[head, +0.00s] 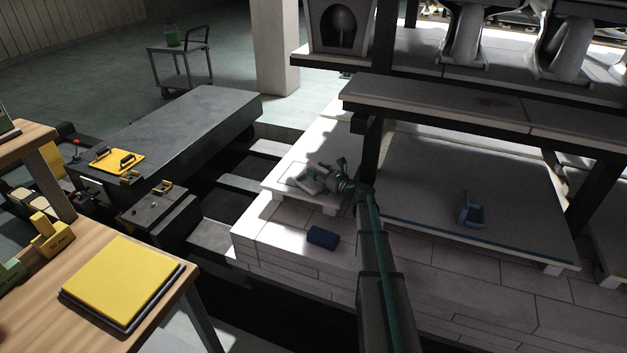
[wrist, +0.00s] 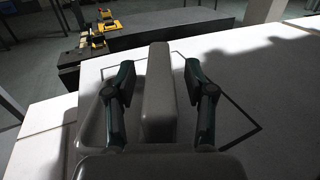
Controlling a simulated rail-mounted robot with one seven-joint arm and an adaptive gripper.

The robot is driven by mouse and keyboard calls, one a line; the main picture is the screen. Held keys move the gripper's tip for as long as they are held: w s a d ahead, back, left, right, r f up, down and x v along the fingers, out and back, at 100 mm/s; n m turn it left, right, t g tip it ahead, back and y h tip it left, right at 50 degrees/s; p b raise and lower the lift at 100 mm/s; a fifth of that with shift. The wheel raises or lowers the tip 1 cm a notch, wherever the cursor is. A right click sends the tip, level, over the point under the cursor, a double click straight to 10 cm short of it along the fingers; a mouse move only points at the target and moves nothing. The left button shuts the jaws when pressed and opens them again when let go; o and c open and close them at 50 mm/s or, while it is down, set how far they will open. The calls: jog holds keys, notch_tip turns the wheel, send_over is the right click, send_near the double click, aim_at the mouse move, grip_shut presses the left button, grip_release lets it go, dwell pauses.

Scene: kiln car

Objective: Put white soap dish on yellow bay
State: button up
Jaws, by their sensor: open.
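The white soap dish (head: 311,180) sits on the pale slab at the near left corner of the kiln car, in shadow. In the wrist view, its upright grey-looking part (wrist: 158,95) stands between the fingers, with a rounded part to the left. My gripper (wrist: 159,68) is open, one finger on each side of that part, with gaps visible near the tips. In the head view, my gripper (head: 335,181) is right at the dish and partly hides it. A flat yellow square (head: 118,283) with a dark border lies on the wooden table at front left.
A smaller yellow plate with black handles (head: 115,161) lies on the grey bench (head: 185,120). A blue block (head: 322,237) and blue dish-like piece (head: 470,211) rest on the car. A shelf (head: 430,105) and its dark posts stand close right of my gripper.

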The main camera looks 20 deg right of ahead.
grip_shut()
jog(key=shift+r, duration=0.15)
dwell(0.4)
